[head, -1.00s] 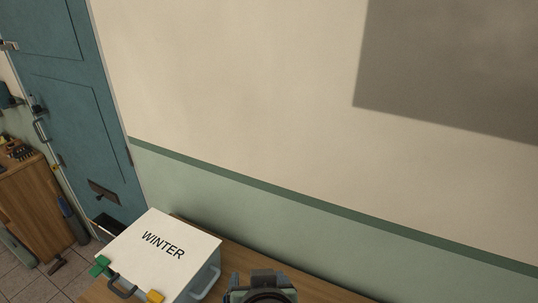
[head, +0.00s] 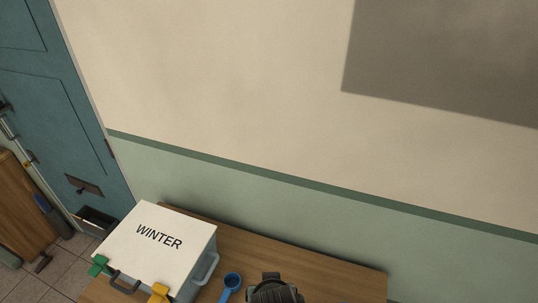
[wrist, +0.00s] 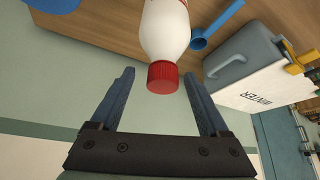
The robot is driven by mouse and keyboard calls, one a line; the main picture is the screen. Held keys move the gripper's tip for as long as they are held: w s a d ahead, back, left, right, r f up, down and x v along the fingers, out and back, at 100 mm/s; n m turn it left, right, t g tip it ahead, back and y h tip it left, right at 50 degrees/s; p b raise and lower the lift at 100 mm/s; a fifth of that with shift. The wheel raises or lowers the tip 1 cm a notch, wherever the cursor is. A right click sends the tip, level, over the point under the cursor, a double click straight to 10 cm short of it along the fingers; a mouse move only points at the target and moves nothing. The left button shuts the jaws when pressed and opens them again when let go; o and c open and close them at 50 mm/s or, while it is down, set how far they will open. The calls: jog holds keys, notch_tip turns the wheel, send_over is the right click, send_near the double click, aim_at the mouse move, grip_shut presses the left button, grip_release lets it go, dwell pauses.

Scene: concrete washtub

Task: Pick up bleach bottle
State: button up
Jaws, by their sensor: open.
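The bleach bottle (wrist: 165,32) is white with a red cap (wrist: 163,77) and shows in the wrist view, at the wooden table, its cap end pointing toward my gripper. My gripper (wrist: 159,74) is open, with one dark finger on each side of the cap in the picture. The space between the fingers is empty near the palm, and I see no contact with the bottle. In the head view the bottle does not show; only a dark part of my arm shows at the bottom edge.
A white-lidded box marked WINTER (head: 160,243), with green and yellow clips, stands on the wooden table (head: 300,268). A blue scoop (head: 231,283) lies beside it. Another blue object (wrist: 52,4) is at the wrist view's top left. The wall (head: 230,185) rises behind the table.

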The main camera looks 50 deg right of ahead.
jog(key=shift+a+p+x, duration=0.2)
jog(key=shift+p+x, duration=0.15)
jog(key=shift+x, duration=1.55)
grip_shut()
jog(key=shift+f, duration=0.15)
